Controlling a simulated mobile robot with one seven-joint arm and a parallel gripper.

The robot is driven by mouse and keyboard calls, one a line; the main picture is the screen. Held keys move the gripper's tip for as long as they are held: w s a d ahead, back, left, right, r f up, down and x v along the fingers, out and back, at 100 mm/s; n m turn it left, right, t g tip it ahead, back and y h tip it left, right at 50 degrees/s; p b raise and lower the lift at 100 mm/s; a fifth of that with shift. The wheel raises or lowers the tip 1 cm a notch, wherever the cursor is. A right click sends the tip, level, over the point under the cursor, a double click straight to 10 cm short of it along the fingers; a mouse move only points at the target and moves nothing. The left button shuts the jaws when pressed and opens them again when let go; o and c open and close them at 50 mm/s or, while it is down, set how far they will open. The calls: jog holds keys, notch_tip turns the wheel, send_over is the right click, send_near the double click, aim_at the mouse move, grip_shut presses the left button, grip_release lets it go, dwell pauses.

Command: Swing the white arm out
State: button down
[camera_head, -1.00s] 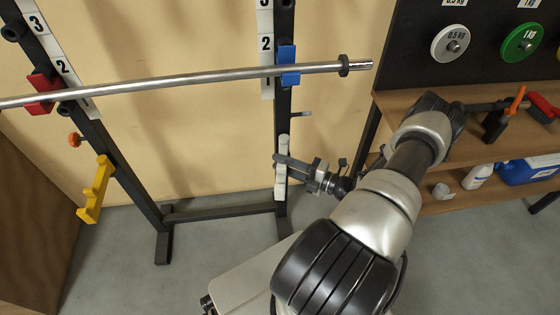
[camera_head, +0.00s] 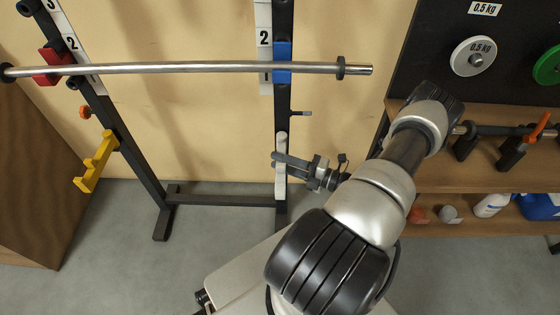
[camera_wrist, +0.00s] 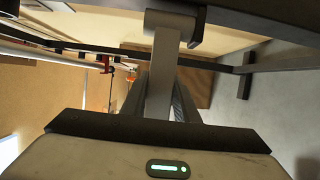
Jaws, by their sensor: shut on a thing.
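The white arm (camera_head: 281,153) hangs upright along the right post of the rack (camera_head: 283,105), below the blue holder. My gripper (camera_head: 283,160) reaches it from the right, and its jaws are shut on the white arm.
A steel barbell (camera_head: 190,68) rests across the blue holder (camera_head: 283,65) and the red holder (camera_head: 55,70). A yellow arm (camera_head: 95,162) sits on the left post. A shelf (camera_head: 480,182) with plates stands right. Grey floor (camera_head: 110,240) lies open in front.

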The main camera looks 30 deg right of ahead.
jog(key=shift+d, duration=0.2)
dwell(0.3)
jog(key=c, duration=1.4)
grip_release()
jog(key=shift+p+v, duration=0.4)
jog(key=shift+v, duration=3.35)
